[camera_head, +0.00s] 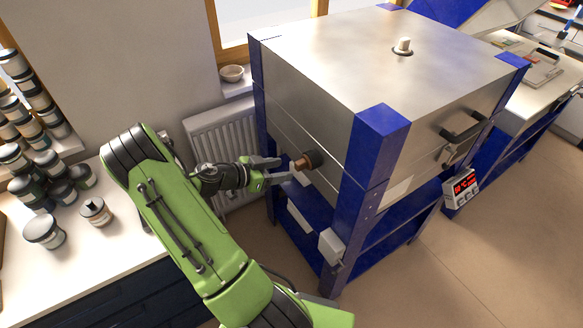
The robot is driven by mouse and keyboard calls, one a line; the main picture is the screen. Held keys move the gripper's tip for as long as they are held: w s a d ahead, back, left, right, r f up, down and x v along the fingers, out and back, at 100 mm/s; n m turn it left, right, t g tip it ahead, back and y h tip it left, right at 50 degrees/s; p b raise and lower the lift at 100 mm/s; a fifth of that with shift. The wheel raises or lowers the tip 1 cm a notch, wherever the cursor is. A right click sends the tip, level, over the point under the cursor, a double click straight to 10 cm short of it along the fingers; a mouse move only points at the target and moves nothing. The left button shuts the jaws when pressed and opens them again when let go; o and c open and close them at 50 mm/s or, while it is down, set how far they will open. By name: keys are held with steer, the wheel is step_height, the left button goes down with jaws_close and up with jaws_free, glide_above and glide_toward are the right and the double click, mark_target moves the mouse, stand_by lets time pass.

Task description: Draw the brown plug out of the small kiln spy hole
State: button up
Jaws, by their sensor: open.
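The brown plug (301,164) sticks out of the dark round collar of the spy hole (315,157) on the left side wall of the kiln (283,121). My gripper (281,167) comes from the left at the plug's height. Its two fingers are apart and point at the plug's outer end. The fingertips are close to the plug; I cannot tell whether they touch it or stand around it. The plug's inner part is hidden in the collar.
The kiln stands on a blue frame (365,165) with a grey box (332,245) on a leg. A white radiator (225,140) is behind my gripper. A bench (125,245) with several jars is at left. A controller (462,188) hangs at right.

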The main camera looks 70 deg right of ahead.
mark_target(296, 167)
steer(key=x, duration=0.5)
steer(key=shift+s+d+f, duration=0.15)
jaws_close()
